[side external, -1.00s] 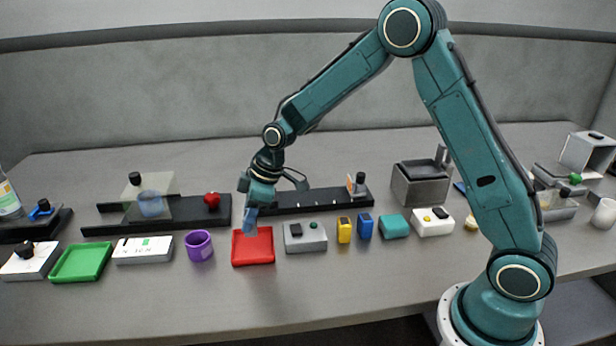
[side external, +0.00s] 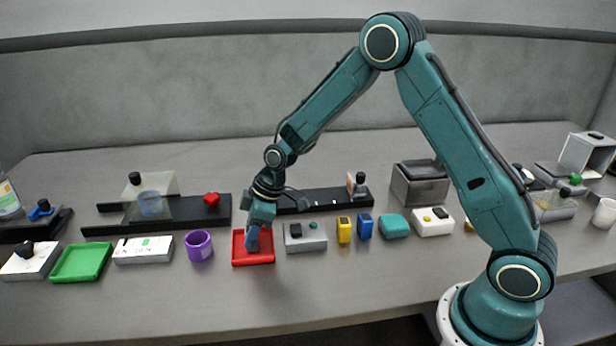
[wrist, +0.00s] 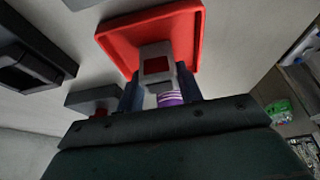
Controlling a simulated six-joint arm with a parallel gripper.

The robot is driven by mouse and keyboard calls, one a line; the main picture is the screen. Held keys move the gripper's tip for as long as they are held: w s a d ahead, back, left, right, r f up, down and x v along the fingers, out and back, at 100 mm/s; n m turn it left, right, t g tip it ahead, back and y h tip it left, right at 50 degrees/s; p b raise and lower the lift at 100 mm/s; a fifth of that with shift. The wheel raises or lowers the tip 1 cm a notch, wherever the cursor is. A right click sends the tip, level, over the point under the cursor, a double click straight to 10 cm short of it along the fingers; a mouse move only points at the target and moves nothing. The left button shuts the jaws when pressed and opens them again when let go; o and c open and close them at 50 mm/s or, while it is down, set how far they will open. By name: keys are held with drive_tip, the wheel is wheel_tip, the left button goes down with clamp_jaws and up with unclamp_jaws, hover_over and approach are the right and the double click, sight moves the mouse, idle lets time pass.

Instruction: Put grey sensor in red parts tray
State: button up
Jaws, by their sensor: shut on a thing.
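The red parts tray (side external: 266,260) lies flat on the bench, and in the wrist view it shows as a red square (wrist: 118,40) just beyond my fingertips. My gripper (side external: 252,245) points down over the tray. In the wrist view my gripper (wrist: 160,90) is shut on the grey sensor (wrist: 157,50), a small grey block with a dark red face, held between the two blue fingers. The sensor overlaps the tray in that view; I cannot tell whether it touches the tray floor. In the side view the sensor is hidden by the fingers.
A purple cup (side external: 199,245) stands left of the tray. A grey box with a black knob (side external: 305,238) is close on its right, followed by a yellow block (side external: 344,230) and a blue block (side external: 365,226). A black rail (side external: 320,199) runs behind. The bench in front is clear.

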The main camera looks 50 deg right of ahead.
drive_tip(key=shift+f, duration=0.15)
drive_tip(key=o, duration=1)
drive_tip(key=v, duration=1.2)
drive_tip(key=shift+r, duration=0.2)
